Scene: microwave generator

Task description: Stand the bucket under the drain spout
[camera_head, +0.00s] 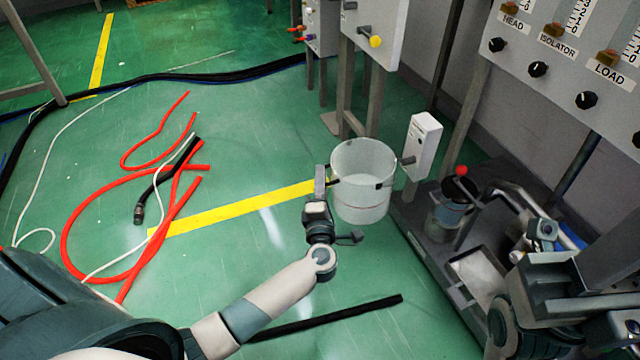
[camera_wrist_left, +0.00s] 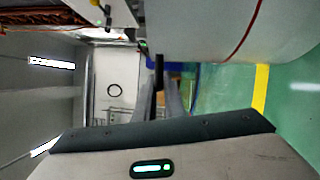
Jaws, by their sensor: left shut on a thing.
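The bucket (camera_head: 362,205) is pale and translucent, with a thin red line round it. It looks upright, right of my left gripper (camera_head: 322,182). That gripper is shut on the bucket at its left side; the exact grip point is small and partly hidden. I cannot tell whether the bucket's base touches the floor. The bucket wall also fills the upper right of the left wrist view (camera_wrist_left: 205,32). A short grey stub, possibly the drain spout (camera_head: 408,160), sticks out of a white box (camera_head: 424,142) just right of the bucket rim. My right arm shows at lower right; its jaws are unclear.
A dark skid (camera_head: 432,262) with a jar (camera_head: 447,212) and pipes stands right of the bucket. Panel legs stand behind it. Red hoses (camera_head: 75,205) and a black cable lie on the left floor. A black bar (camera_head: 330,318) lies in front.

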